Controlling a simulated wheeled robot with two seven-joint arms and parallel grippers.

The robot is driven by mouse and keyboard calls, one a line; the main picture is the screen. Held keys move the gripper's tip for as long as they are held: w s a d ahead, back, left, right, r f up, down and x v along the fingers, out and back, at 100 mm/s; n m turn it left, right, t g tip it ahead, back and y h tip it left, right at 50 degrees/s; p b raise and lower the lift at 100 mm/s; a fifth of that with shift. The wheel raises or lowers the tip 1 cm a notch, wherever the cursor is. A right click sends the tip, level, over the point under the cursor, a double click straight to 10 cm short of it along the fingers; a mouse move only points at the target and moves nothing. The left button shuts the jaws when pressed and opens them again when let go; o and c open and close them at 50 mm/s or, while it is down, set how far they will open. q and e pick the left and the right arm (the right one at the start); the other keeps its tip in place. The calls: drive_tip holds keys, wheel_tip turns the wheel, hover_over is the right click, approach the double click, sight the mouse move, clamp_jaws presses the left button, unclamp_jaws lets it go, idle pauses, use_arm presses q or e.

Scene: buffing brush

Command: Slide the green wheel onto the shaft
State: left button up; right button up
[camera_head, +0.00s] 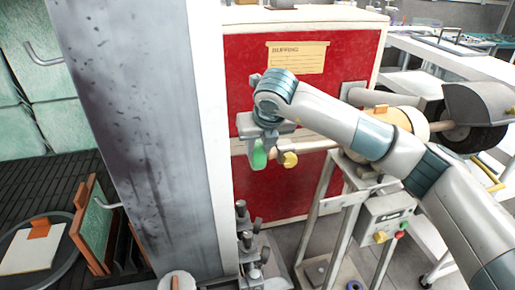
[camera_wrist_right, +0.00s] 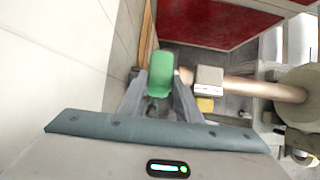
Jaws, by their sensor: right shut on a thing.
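The green wheel (camera_head: 259,155) hangs under my right gripper (camera_head: 263,143) in the head view, left of the machine. In the right wrist view the green wheel (camera_wrist_right: 160,74) sits between the two fingertips, which are shut on it; it shows edge-on as a narrow rounded shape. My right arm hides part of the shaft in the head view. My left gripper is not in view.
A red cabinet (camera_head: 300,95) labelled for buffing stands behind. The machine's dark wheel and guard (camera_head: 478,115) are at the right, over a stand with a control box (camera_head: 383,217). A grey pillar (camera_head: 135,120) stands left.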

drive_tip(key=shift+w+d+r+b, duration=0.2)
drive_tip(key=shift+w+d+b, duration=0.1)
drive_tip(key=shift+d+b, duration=0.4)
idle(1.0)
drive_tip(key=shift+d+f, duration=0.1)
drive_tip(key=shift+d, duration=0.25)
drive_tip(key=shift+c, duration=0.5)
drive_tip(key=shift+a+f, duration=0.1)
drive_tip(key=shift+a, duration=0.05)
drive_tip(key=shift+s+a+f+b, duration=0.15)
drive_tip(key=shift+s+a+b, duration=0.05)
drive_tip(key=shift+b, duration=0.45)
drive_tip(key=o, duration=1.2)
